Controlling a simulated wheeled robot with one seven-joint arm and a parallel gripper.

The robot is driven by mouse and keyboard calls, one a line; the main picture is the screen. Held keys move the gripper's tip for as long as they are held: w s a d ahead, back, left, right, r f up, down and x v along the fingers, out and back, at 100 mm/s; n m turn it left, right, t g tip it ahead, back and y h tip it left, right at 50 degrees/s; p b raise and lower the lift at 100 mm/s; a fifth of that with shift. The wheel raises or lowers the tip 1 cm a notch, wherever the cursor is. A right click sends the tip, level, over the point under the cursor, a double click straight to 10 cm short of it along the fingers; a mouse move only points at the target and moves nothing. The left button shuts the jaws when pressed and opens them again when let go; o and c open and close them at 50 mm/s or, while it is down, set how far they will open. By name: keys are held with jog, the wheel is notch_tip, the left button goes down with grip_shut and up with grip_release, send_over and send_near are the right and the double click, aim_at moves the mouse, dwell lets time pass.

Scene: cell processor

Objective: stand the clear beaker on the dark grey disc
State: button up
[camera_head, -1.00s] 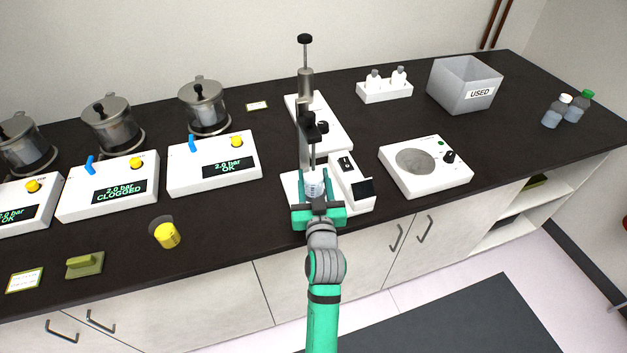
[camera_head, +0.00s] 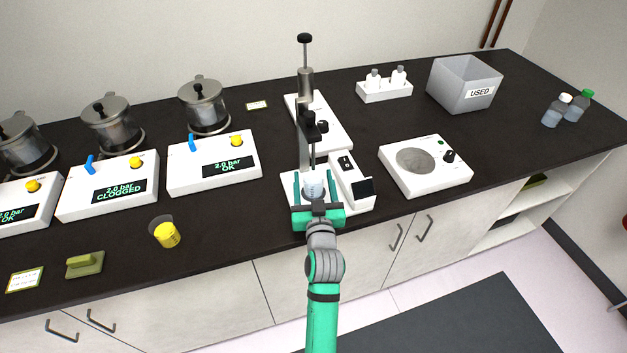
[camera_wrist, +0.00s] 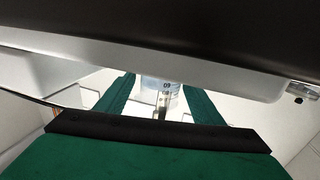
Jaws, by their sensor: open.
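The clear beaker (camera_head: 314,190) stands on the white base of the tall stirrer stand, below its dark shaft. In the wrist view the beaker (camera_wrist: 172,88), with printed markings, shows between my green fingers. My gripper (camera_head: 313,179) is open around it, with a finger on each side and a visible gap to each. A thin shaft end overlaps the beaker in the wrist view. The dark grey disc (camera_head: 417,161) is the round top of the white hotplate to the right, and it is bare.
The stirrer's white control box (camera_head: 351,182) stands just right of my gripper. A beaker of yellow liquid (camera_head: 166,235) and a sponge (camera_head: 85,264) are at the left front. A grey USED bin (camera_head: 464,84) stands behind the hotplate.

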jog(key=shift+r, duration=0.2)
jog(key=s, duration=0.7)
jog(key=s+d, duration=0.1)
jog(key=s, duration=0.3)
jog(key=shift+s+d, duration=0.1)
jog(key=shift+s, duration=0.2)
jog(key=s+f+m+g+h, duration=0.1)
jog(key=s+f, duration=0.4)
jog(key=s, duration=0.4)
jog(key=s+f+g+h, duration=0.1)
jog(key=s+f, duration=0.5)
jog(key=s, duration=0.4)
jog(key=s+a, duration=0.1)
jog(key=s, duration=1.6)
jog(key=shift+s+r+g, duration=0.2)
jog(key=shift+r+g, duration=0.05)
jog(key=shift+g, duration=0.05)
